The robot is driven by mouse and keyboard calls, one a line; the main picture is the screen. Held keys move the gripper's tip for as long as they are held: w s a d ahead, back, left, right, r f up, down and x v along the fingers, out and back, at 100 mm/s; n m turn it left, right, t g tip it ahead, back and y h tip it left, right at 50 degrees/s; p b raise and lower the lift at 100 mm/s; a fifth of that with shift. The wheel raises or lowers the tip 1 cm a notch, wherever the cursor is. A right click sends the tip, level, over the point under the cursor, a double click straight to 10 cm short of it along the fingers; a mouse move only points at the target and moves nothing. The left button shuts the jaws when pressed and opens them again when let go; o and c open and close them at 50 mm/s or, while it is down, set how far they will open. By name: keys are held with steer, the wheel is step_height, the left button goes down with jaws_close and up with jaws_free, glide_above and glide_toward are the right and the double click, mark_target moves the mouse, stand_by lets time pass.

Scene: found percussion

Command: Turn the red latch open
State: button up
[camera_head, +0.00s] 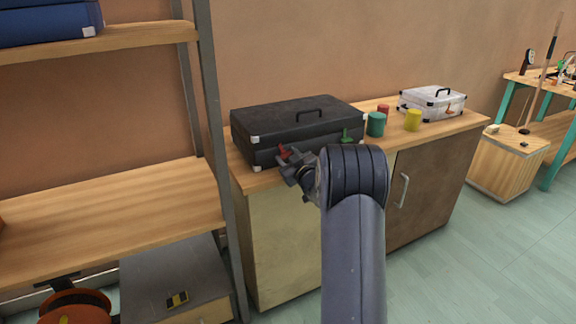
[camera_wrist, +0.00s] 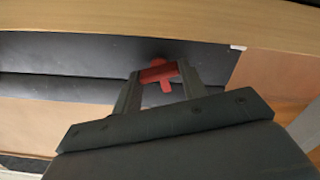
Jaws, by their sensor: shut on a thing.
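The red latch (camera_head: 283,152) is on the front of a black case (camera_head: 300,119) that lies on the wooden cabinet top. A green latch (camera_head: 346,135) is on the same front, to the right. My gripper (camera_head: 291,160) is at the red latch, and my arm hides part of the case front. In the wrist view, the red latch (camera_wrist: 160,74) sits between the two fingers of my gripper (camera_wrist: 158,80), which are shut on it. The case lid looks closed.
A green cup (camera_head: 376,124), a red cup (camera_head: 383,109) and a yellow cup (camera_head: 412,120) stand right of the case. A white case (camera_head: 432,103) is farther right. A shelf post (camera_head: 212,150) stands close on the left.

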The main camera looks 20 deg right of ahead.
steer(key=n+b, duration=0.1)
steer(key=n, duration=0.1)
steer(key=n+b, duration=0.1)
steer(key=b, duration=0.1)
steer(key=shift+f+n, duration=0.3)
steer(key=shift+n, duration=0.1)
steer(key=n+b, duration=0.3)
steer(key=shift+a+n+b, duration=0.1)
steer(key=shift+n+b, duration=0.2)
steer(key=shift+b, duration=0.05)
steer(key=n+b, duration=0.2)
steer(key=n, duration=0.1)
steer(key=shift+b, duration=0.4)
steer(key=shift+n+b, duration=0.85)
steer(key=shift+n, duration=0.85)
steer(key=o, duration=1)
steer(key=shift+r, duration=0.1)
